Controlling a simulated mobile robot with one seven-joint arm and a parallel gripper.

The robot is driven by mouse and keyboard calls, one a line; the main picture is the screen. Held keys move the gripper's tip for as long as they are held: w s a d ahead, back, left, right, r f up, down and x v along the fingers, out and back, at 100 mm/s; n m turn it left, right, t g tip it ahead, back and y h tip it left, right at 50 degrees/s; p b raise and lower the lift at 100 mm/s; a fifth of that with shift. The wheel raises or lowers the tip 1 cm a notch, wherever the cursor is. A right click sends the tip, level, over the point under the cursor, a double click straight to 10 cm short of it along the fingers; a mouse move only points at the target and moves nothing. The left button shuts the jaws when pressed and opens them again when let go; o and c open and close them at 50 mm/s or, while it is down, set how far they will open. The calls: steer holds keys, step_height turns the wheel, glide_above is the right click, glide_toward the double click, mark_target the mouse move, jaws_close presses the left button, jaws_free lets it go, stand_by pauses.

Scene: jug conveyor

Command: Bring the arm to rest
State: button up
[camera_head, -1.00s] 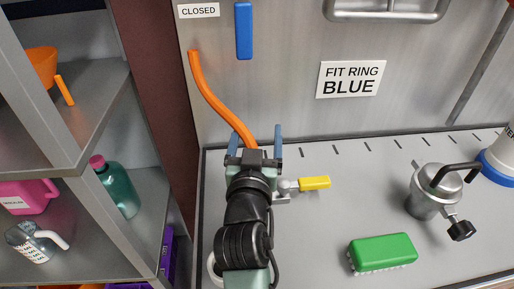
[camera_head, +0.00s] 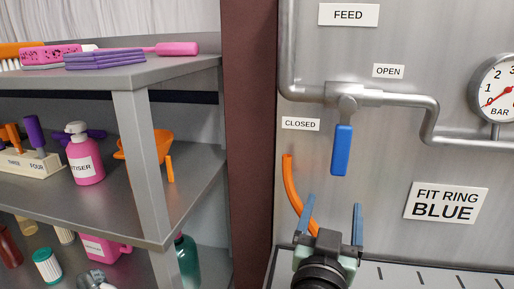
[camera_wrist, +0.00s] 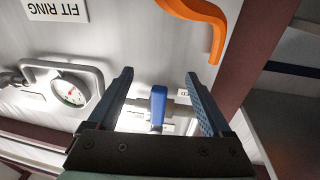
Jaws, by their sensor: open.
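My gripper (camera_head: 332,222) is at the lower middle of the head view, in front of the metal wall panel. Its two blue fingers are apart and nothing is between them. In the wrist view my gripper (camera_wrist: 160,95) is also open, and the blue valve lever (camera_wrist: 158,106) shows in the gap behind the fingers, apart from them. In the head view the blue lever (camera_head: 342,150) hangs down from the pipe, beside the CLOSED label (camera_head: 300,124). Most of my arm is out of view below.
An orange hose (camera_head: 291,185) hangs down close behind my gripper. A metal shelf (camera_head: 190,72) with bottles and brushes stands at left, past a dark red post (camera_head: 248,130). A pressure gauge (camera_head: 497,90) and a FIT RING BLUE sign (camera_head: 445,203) are at right.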

steer(key=s+a+r+n+t+y+p, duration=0.1)
steer(key=a+r+t, duration=0.15)
steer(key=r, duration=0.45)
steer(key=s+a+r+t+p, duration=0.1)
steer(key=s+a+r, duration=0.15)
steer(key=r, duration=0.35)
steer(key=s+a+r+n+t+y+p, duration=0.1)
steer(key=a+r+t, duration=0.15)
steer(key=r, duration=0.45)
steer(key=s+a+r+n+t+y+p, duration=0.1)
steer(key=s+a+r+t+y, duration=0.1)
steer(key=r, duration=0.6)
steer(key=s+a+r+n+t+y+p, duration=0.1)
steer(key=s+a+r+n+t+y, duration=0.1)
steer(key=s+a+r, duration=0.4)
steer(key=s+r+y, duration=0.1)
steer(key=s+r, duration=0.1)
steer(key=s, duration=0.1)
steer(key=shift+y, duration=0.4)
steer(key=shift+f, duration=0.1)
